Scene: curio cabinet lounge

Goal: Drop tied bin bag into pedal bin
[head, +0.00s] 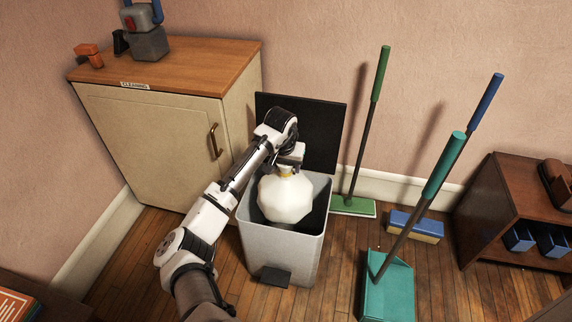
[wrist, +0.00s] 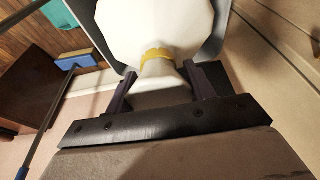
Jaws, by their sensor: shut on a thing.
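A white, faceted bin bag (head: 286,198) with a yellow tie (wrist: 158,53) at its neck hangs from my gripper (head: 289,160). In the wrist view, my gripper (wrist: 155,85) is shut on the neck of the bag (wrist: 155,22), between its two dark fingers. The grey pedal bin (head: 270,247) stands on the floor with its black lid (head: 318,118) raised upright behind it. The bag is at the bin's mouth, its lower part below the rim level in the head view. Whether it touches the bin's inside is hidden. The black pedal (head: 274,275) is at the front.
A cream cabinet (head: 150,145) with a wooden top stands left of the bin. A green mop (head: 353,207), a blue-handled broom (head: 416,226) and a teal dustpan (head: 389,290) stand to the right. A dark shelf (head: 507,215) is at far right.

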